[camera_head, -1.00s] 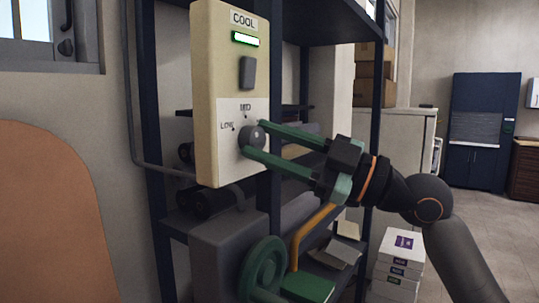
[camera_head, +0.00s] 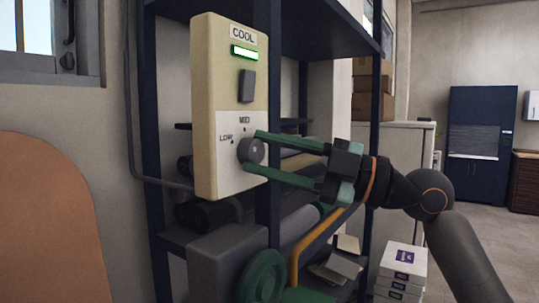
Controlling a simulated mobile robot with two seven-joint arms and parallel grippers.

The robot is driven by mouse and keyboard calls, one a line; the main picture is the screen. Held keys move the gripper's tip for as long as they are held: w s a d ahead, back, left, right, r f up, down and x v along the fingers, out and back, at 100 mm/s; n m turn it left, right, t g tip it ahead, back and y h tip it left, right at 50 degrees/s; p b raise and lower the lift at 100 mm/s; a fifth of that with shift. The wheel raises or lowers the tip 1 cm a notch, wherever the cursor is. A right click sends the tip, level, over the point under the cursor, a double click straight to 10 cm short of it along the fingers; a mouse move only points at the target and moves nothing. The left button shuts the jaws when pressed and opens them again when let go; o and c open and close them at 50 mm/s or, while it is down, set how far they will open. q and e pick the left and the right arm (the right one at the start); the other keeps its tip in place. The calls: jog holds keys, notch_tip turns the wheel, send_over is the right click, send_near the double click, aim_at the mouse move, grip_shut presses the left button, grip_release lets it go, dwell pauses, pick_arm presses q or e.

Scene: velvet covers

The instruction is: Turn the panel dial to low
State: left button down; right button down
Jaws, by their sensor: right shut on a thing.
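A cream control panel (camera_head: 206,100) stands upright on the left of centre, with a "COOL" label, a lit green-edged display (camera_head: 244,52) and a dark switch (camera_head: 247,86). Its grey round dial (camera_head: 250,150) sits on a white plate low on the panel. "LOW" is printed left of the dial and "MID" above it. My right gripper (camera_head: 254,152) comes in from the right and is shut on the dial, one green finger above and one below. The fingers hide part of the dial, and I cannot tell where it points. My left gripper is not in view.
A dark blue shelf rack (camera_head: 270,200) stands behind the panel, with a grey case (camera_head: 215,262) and a green wheel-like thing (camera_head: 262,276) low down. White boxes (camera_head: 402,265) are stacked on the floor. Open floor lies at the right.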

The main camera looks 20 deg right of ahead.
jog(key=shift+c, duration=1.9)
grip_release()
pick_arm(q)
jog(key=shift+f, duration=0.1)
pick_arm(e)
jog(key=shift+s+d+f, duration=0.1)
jog(key=shift+d+f, duration=0.05)
jog(key=shift+d, duration=0.1)
pick_arm(q)
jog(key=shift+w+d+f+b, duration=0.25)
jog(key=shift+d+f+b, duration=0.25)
jog(key=shift+b, duration=0.6)
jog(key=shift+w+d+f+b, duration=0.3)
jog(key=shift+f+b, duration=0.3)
jog(key=shift+b, duration=0.45)
pick_arm(e)
jog(key=v, duration=1.2)
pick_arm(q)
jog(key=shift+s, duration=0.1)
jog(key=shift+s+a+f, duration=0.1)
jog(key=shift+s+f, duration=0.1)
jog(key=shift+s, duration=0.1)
